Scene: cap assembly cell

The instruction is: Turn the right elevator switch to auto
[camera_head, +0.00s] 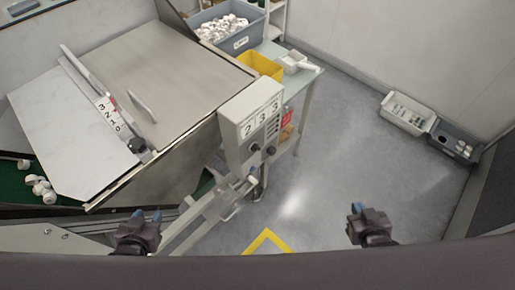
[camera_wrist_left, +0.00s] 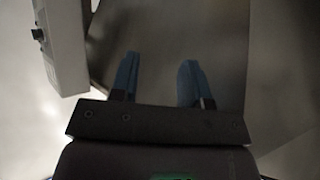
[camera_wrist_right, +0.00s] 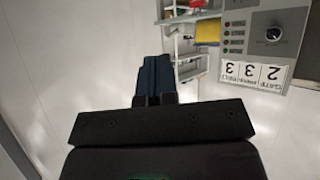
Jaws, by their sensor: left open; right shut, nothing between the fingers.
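A grey control box (camera_head: 248,122) stands on a post near the middle of the head view, with a "2 3 3" label. Small dark knobs (camera_head: 255,147) sit low on its face; which is the right elevator switch, and its setting, I cannot tell. The right wrist view shows the box upside down with a dark rotary knob (camera_wrist_right: 273,34). In the left wrist view a grey box edge with a dark knob (camera_wrist_left: 38,34) shows at upper left. My left gripper (camera_head: 148,216) is open, empty, below left of the box. My right gripper (camera_head: 357,208) is shut, empty, right of it, apart.
A metal machine with a sloped panel (camera_head: 165,75) fills the left. Behind the box is a table with a yellow bin (camera_head: 260,65) and a grey crate (camera_head: 229,40) of white parts. Two crates (camera_head: 408,113) lie by the right wall. The floor between is clear.

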